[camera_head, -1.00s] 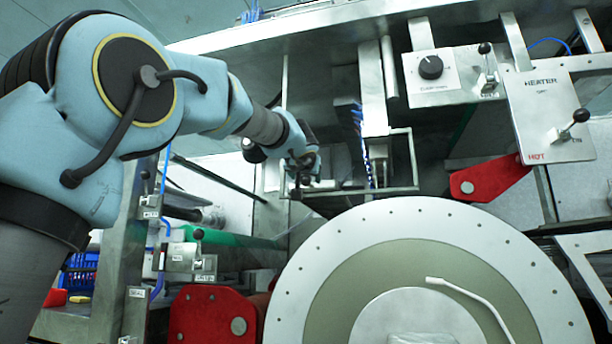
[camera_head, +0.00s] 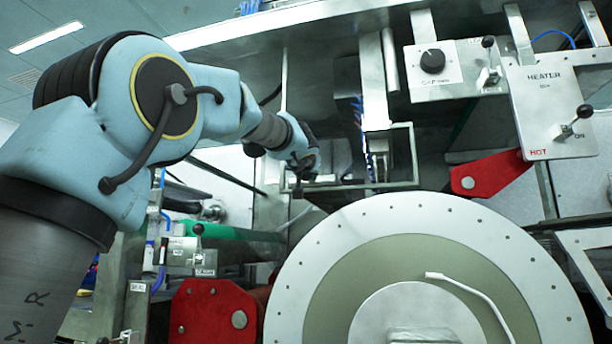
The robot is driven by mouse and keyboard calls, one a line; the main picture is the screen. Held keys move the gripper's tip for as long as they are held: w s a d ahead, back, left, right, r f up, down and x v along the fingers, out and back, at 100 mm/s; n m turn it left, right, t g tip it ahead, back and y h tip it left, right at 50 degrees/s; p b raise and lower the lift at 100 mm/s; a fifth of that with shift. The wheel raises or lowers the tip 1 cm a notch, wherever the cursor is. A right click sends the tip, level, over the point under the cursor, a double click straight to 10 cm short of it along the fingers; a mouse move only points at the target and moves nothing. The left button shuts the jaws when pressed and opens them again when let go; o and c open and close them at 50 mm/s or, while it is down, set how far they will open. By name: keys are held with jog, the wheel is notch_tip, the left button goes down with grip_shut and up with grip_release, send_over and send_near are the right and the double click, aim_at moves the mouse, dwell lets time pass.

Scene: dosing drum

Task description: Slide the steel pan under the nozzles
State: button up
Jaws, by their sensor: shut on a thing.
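The steel pan (camera_head: 385,186) seems to be the shallow metal frame above the drum, in the middle of the view; only its edge and thin front rim show clearly. The nozzles (camera_head: 361,130) appear as a narrow row with blue parts hanging under the metal beam, just over the pan. My gripper (camera_head: 299,184) is at the left end of the pan's front rim. It is small and dark here, and its fingers look closed on the steel pan's edge. The exact contact is partly hidden by the gripper itself.
The large round drum face (camera_head: 310,270) fills the lower right. Red brackets stand at its left (camera_head: 212,315) and upper right (camera_head: 487,178). A heater panel (camera_head: 548,108) with a lever and a knob box (camera_head: 432,66) hang at the upper right. A green roller (camera_head: 240,234) lies left.

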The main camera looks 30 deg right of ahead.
grip_shut()
dwell(0.8)
